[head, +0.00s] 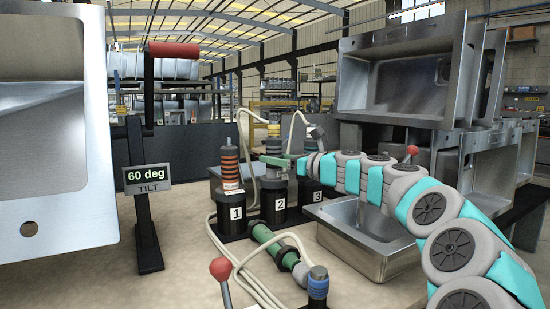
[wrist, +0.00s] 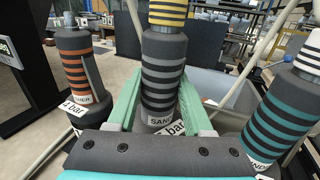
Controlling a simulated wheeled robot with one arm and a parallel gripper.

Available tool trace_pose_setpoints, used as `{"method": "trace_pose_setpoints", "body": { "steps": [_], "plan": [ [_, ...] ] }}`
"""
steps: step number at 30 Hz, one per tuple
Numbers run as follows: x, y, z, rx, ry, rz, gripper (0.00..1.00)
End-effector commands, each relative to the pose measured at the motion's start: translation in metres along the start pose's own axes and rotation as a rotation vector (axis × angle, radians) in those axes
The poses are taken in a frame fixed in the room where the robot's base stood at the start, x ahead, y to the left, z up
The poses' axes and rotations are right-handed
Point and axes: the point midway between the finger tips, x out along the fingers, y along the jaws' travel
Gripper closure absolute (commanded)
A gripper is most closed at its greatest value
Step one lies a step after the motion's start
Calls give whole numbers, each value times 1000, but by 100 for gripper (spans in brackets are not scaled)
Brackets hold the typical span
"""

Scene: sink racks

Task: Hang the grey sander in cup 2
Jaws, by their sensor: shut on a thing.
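The grey sander (wrist: 163,75) is a dark upright cylinder with grey bands and a yellow-banded top, at the middle of the wrist view. My gripper (wrist: 160,95) has its green fingers shut on the sander, one on each side. In the head view the sander (head: 273,146) stands over cup 2 (head: 274,207), a black cup with a white number plate. Its lower end meets the cup mouth there, but I cannot tell whether it is fully seated. My gripper (head: 275,162) reaches it from the right.
An orange-banded tool (head: 230,167) stands in cup 1 (head: 233,213). Cup 3 (head: 316,198) is partly behind my arm; a teal-banded sander (wrist: 285,115) stands at right. A green tool (head: 265,238) with a hose lies in front. A steel sink (head: 365,250) is at right.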

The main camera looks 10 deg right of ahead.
Motion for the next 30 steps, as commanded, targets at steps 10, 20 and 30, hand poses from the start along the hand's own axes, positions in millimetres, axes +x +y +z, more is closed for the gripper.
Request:
{"method": "trace_pose_setpoints", "body": {
  "steps": [10,20,30],
  "plan": [
    [0,0,1,-1,-2,0,100],
    [0,1,-4,0,-1,1,100],
    [0,1,-11,0,-1,1,100]
  ]
}}
